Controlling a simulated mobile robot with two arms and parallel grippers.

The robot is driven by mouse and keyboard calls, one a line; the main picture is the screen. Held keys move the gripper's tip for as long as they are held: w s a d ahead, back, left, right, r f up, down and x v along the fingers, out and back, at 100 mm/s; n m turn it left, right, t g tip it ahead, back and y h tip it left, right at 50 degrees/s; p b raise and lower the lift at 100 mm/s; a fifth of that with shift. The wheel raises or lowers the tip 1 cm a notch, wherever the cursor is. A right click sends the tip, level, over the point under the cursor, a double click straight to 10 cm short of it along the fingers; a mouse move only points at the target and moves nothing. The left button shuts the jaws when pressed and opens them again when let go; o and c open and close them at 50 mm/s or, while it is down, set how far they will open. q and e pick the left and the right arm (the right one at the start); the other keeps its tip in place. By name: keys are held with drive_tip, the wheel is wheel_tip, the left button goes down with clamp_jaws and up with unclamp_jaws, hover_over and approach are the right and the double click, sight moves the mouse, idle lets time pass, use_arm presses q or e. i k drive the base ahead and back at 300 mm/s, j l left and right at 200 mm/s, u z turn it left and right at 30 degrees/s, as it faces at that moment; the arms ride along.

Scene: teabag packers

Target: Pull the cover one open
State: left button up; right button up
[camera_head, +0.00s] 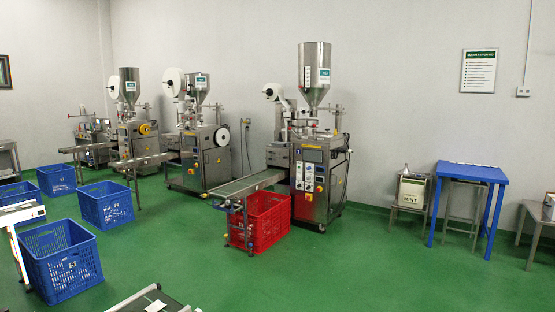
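Neither of my grippers is in view. The nearest packing machine (318,168) stands on the green floor right of centre, with a steel hopper (315,72) on top. Its front has steel panels, a control panel with coloured knobs (309,178) and a small display. I cannot tell which part is cover one, and no cover is seen clearly open.
A red crate (259,219) sits under the nearest machine's conveyor (246,186). Blue crates (62,262) stand at the left. A blue table (471,172) and a stool with a mint box (411,191) stand at the right.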

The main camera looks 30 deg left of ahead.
sight(275, 157)
drive_tip(key=i+j+u, duration=0.45)
drive_tip(key=i, duration=0.25)
drive_tip(key=i+j+u, duration=0.3)
drive_tip(key=i, duration=0.7)
drive_tip(key=i+u, duration=0.3)
drive_tip(key=i, duration=3.35)
